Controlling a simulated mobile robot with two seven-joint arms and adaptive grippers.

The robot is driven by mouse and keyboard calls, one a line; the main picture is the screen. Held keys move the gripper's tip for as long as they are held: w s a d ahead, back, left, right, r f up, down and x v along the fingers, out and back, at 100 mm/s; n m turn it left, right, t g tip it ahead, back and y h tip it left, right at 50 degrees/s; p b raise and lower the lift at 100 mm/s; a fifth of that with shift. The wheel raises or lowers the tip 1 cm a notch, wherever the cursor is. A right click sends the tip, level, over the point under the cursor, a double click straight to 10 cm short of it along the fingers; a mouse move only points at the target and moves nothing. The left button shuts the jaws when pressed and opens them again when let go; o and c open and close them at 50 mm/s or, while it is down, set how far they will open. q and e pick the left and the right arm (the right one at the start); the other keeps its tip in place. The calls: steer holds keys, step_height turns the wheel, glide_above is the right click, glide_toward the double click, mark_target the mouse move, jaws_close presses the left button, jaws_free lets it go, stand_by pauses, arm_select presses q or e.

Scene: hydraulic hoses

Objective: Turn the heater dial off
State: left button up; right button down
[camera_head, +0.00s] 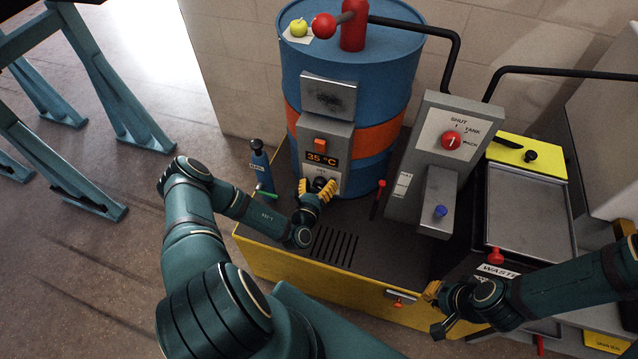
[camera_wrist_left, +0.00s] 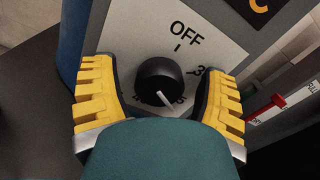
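The heater dial (camera_wrist_left: 160,82) is a round black knob on a white scale plate, seen in the left wrist view. Its white pointer line aims to the lower right, away from the OFF mark (camera_wrist_left: 184,36) at the top. The dial shows partly in the head view (camera_head: 319,184), below a display (camera_head: 322,158) reading 35 °C. My left gripper (camera_wrist_left: 158,92) is open, with yellow fingers on either side of the dial and gaps between them and the knob. My right gripper (camera_head: 432,310) is by the front edge of the yellow base; its finger state is unclear.
The blue drum (camera_head: 355,70) with an orange band carries the heater box. A grey valve box (camera_head: 440,160) with a red knob stands to its right. A small blue bottle (camera_head: 260,165) stands left of the drum, close to my left gripper. A waste bin stands at right.

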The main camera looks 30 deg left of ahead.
arm_select(q)
steer(key=c, duration=1)
steer(key=shift+o, duration=0.2)
